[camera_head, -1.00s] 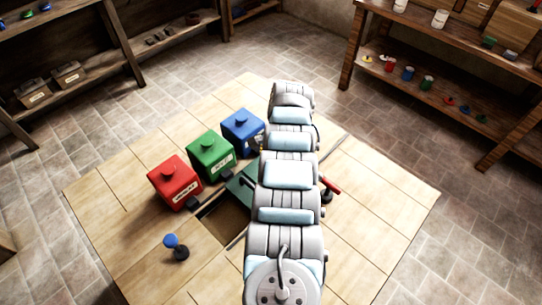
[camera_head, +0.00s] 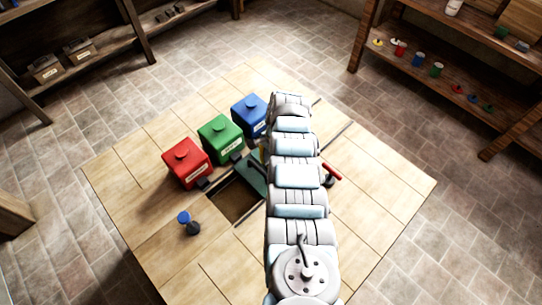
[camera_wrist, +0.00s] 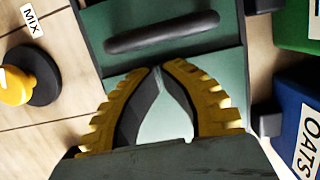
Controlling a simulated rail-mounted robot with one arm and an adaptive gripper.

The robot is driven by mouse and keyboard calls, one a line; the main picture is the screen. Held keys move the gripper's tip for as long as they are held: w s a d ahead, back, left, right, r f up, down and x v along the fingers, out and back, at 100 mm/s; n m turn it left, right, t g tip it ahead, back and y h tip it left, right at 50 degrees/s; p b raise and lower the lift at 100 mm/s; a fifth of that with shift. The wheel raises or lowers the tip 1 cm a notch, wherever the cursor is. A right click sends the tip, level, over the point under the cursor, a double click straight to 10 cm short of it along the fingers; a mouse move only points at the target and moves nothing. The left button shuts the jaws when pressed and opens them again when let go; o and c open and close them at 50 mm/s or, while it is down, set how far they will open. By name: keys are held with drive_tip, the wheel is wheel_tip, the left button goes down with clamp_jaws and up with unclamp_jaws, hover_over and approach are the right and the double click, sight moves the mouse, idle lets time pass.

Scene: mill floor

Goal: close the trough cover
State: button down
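The trough (camera_head: 236,204) is a recess in the wooden table with its near-left part open and dark. The green trough cover (camera_head: 253,170) lies over its far part, partly hidden behind my arm. In the wrist view the cover (camera_wrist: 215,62) fills the middle, with a black bar handle (camera_wrist: 162,33) across it. My gripper (camera_wrist: 160,70) has yellow ribbed fingers with tips together, just below the handle in the picture, with nothing visible between them. It appears apart from the handle. In the head view my arm mostly hides the gripper.
Red (camera_head: 187,164), green (camera_head: 221,139) and blue (camera_head: 249,115) boxes stand along the trough's left side. A blue-topped knob (camera_head: 186,219) and a red-handled lever (camera_head: 331,172) stand on the table. A yellow knob (camera_wrist: 14,86) by a MIX label shows in the wrist view.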

drive_tip(key=shift+s+a+r+p, duration=0.15)
drive_tip(key=shift+s+a+p, duration=0.1)
drive_tip(key=shift+a+p, duration=0.1)
drive_tip(key=shift+r, duration=0.1)
idle(0.4)
